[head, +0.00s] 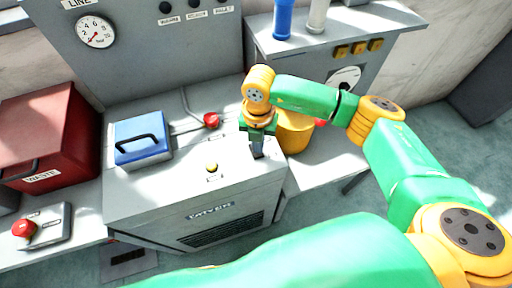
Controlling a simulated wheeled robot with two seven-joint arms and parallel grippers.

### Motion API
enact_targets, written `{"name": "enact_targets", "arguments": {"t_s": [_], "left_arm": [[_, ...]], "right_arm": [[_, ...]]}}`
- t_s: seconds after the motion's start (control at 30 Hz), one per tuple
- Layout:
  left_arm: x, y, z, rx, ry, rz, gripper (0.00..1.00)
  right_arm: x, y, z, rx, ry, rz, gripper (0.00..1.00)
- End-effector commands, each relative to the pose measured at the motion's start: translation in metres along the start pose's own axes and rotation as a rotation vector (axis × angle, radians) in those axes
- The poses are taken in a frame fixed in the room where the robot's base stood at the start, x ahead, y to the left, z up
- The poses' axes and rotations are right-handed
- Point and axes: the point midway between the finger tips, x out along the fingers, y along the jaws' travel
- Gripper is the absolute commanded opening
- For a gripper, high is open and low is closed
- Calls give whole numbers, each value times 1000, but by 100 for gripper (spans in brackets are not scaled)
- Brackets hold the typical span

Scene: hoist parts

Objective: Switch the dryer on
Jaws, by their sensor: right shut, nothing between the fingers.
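The dryer is a grey cabinet (150,205) with a lettered plate that seems to read DRYER (209,211) and a dark vent on its front. A small yellowish knob or button (211,167) stands on its top, with a small label in front of it. My right gripper (258,154) points down at the right part of the dryer's top, to the right of the yellowish button. Its fingers are shut and empty. I cannot tell whether the fingertips touch the top, and they may hide a part beneath them. My left gripper is not in view.
A blue-lidded box (142,150) with a black handle and a red valve knob (211,120) sit behind the button. A yellow cylinder (294,132) stands close right of my gripper. A red waste bin (50,135) and a red emergency-type button (24,229) are at left.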

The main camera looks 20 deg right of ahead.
Motion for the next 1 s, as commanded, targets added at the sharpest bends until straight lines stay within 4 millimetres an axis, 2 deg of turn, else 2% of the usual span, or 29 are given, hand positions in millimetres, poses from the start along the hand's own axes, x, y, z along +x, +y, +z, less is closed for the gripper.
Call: {"name": "enact_targets", "arguments": {"t_s": [1.0], "left_arm": [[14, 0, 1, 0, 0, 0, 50]], "right_arm": [[16, 0, 0, 0, 0, 0, 0]]}}
